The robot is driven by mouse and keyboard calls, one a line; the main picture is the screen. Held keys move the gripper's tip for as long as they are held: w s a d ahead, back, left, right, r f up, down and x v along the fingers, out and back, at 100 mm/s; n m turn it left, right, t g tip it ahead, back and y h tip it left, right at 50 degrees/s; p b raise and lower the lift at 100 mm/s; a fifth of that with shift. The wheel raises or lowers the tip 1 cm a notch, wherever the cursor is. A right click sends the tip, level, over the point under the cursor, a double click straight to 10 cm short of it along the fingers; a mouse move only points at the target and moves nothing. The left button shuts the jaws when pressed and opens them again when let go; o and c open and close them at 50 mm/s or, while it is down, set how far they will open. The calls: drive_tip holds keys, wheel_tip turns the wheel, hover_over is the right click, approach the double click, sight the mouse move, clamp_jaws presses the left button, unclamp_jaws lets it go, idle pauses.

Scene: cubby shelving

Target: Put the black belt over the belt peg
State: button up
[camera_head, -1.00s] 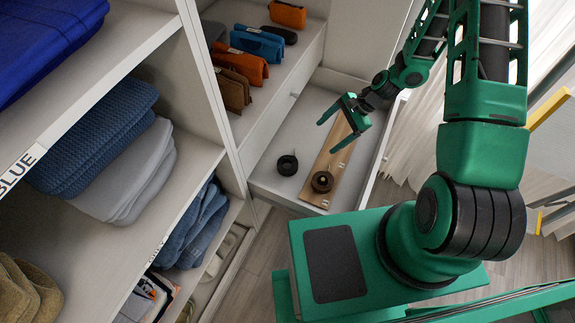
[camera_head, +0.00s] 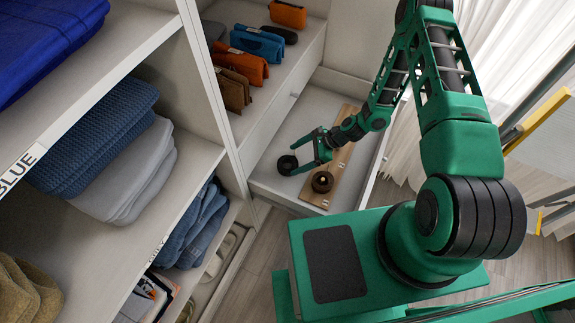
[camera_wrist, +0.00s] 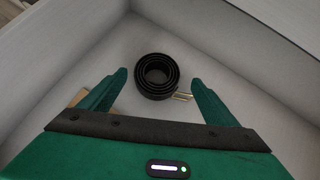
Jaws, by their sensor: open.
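The black belt (camera_head: 287,165) lies rolled into a coil on the floor of the open drawer, left of the wooden board. In the wrist view the coiled belt (camera_wrist: 157,76) sits just beyond and between my fingertips, with its buckle end at its lower right. My gripper (camera_head: 304,154) is open and empty, with the belt apart from both fingers. A dark brown coiled belt (camera_head: 323,181) sits on the wooden board (camera_head: 343,160), seemingly around a peg. The peg itself is hard to make out, and my gripper and arm hide the board's middle.
The drawer walls (camera_head: 376,165) enclose the belts closely. A shelf above and left holds folded pouches in blue (camera_head: 257,43), orange (camera_head: 240,67) and brown (camera_head: 232,90). Folded blue and grey clothes (camera_head: 95,140) fill the cubbies at left.

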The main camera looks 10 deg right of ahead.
sight(288, 163)
drive_tip(key=shift+x, duration=2.7)
drive_tip(key=shift+s, duration=0.1)
drive_tip(key=shift+c, duration=0.4)
drive_tip(key=c, duration=1.2)
drive_tip(key=shift+o, duration=0.2)
drive_tip(key=shift+r, duration=0.1)
